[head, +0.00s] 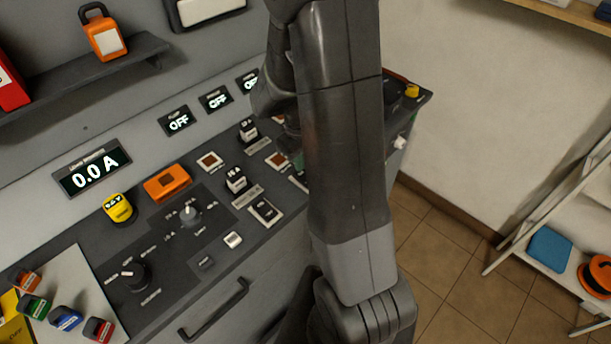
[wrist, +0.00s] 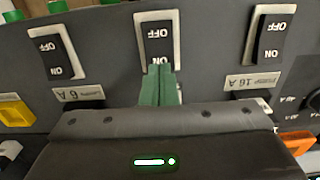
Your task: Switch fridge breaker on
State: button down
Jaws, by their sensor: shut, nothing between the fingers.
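In the wrist view three black rocker breakers in white frames stand in a row, each marked OFF and ON. The middle breaker (wrist: 157,35) has its label hidden behind my gripper. The left breaker (wrist: 54,53) is labelled Lamps 6 A, the right one (wrist: 273,36) Pump 16 A. My gripper (wrist: 159,70) is shut and empty, its green fingertips at the ON end of the middle rocker; I cannot tell whether they touch. In the head view my arm hides most of the gripper.
The pump breaker (head: 264,211) shows left of my arm on the panel. Nearby stand black fuse-like plugs (head: 236,179), an orange block (head: 167,184), a rotary knob (head: 190,212) and a yellow knob (head: 118,208). A drawer handle (head: 213,311) sticks out in front.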

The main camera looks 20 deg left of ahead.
jog(key=shift+f+b, duration=0.8)
jog(key=shift+f, duration=0.2)
dwell(0.7)
jog(key=shift+r, duration=0.15)
jog(key=shift+r+p, duration=2.65)
jog(key=shift+r, duration=0.8)
jog(key=shift+f, duration=0.2)
notch_tip(320, 180, down, 7)
jog(key=b, duration=0.5)
jog(key=shift+r, duration=0.2)
